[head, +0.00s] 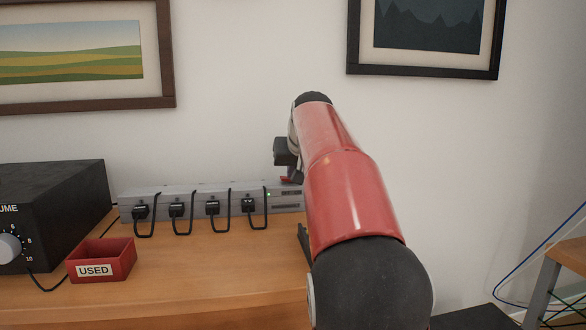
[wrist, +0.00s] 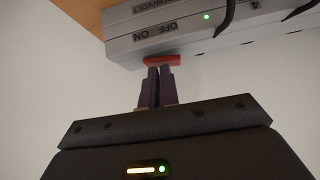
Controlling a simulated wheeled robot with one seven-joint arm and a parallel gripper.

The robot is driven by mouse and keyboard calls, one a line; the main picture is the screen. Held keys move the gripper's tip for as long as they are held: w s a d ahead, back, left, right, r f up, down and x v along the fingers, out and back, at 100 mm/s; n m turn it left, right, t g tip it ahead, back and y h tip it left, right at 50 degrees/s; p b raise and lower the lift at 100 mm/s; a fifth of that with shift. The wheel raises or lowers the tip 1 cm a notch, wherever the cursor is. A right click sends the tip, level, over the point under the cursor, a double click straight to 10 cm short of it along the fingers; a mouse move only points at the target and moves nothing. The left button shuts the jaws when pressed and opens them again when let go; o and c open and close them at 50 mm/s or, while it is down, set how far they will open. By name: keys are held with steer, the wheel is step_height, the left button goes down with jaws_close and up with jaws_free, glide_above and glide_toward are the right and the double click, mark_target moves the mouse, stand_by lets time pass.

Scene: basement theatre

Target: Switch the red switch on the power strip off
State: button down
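The grey power strip (head: 192,191) lies along the back of the wooden table against the wall, with several black plugs in it. Its end also shows in the wrist view (wrist: 122,41), with upside-down OFF and ON lettering and a lit green light. The red switch (wrist: 149,62) sits on the strip's edge near that lettering. My gripper (wrist: 159,70) has its purple fingers together, with nothing between them. Its fingertips are right at the red switch; I cannot tell if they touch. In the head view my red arm hides the strip's right end, and the switch is not clear.
A red box labelled USED (head: 101,266) stands on the table (head: 200,260) at left front. A black volume box (head: 62,205) stands left of the strip. Black cords hang in front of the strip. Two framed pictures hang on the wall above.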

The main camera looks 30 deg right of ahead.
steer(key=r+p, duration=0.2)
steer(key=r, duration=0.1)
steer(key=r+p, duration=0.2)
steer(key=shift+s+d, duration=0.15)
steer(key=shift+d, duration=0.1)
steer(key=v, duration=0.9)
steer(key=shift+s+d+f, duration=0.2)
steer(key=shift+s+d, duration=0.1)
steer(key=shift+s, duration=0.1)
